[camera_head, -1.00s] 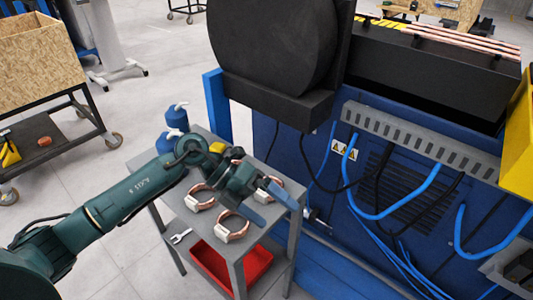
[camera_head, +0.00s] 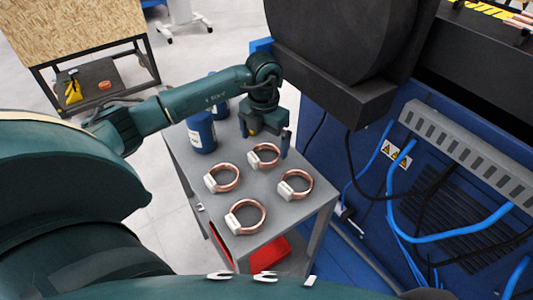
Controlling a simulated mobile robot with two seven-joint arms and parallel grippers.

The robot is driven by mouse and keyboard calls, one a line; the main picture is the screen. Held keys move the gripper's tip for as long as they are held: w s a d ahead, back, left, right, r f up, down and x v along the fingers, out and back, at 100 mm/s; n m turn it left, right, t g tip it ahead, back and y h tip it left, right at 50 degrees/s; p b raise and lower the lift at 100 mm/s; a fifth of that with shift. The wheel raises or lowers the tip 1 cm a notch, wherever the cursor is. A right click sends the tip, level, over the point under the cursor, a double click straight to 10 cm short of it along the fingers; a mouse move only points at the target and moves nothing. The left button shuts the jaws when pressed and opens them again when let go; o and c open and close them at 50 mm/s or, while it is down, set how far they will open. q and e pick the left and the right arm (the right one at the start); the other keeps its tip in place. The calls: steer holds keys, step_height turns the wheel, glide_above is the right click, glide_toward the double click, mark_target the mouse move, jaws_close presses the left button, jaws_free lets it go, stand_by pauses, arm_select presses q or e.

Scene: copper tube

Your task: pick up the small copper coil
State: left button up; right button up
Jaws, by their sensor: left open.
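Several copper coils with white tags lie flat on a grey table (camera_head: 292,217): a far one (camera_head: 272,164), a left one (camera_head: 237,180), a right one (camera_head: 309,188) and a near one (camera_head: 263,220). They look alike in size, the far one slightly smaller, so I cannot tell for sure which is the small coil. My right gripper is not in view.
Blue bottles (camera_head: 201,135) stand at the table's back left, close to my left arm. A red bin (camera_head: 268,254) sits below.

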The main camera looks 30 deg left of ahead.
arm_select(q)
steer(key=f, duration=0.3)
steer(key=f+p, duration=0.1)
steer(key=f, duration=0.1)
steer(key=shift+w+a+f, duration=0.2)
steer(key=shift+w+f, duration=0.05)
steer(key=shift+f, duration=0.05)
steer(key=c, duration=1.1)
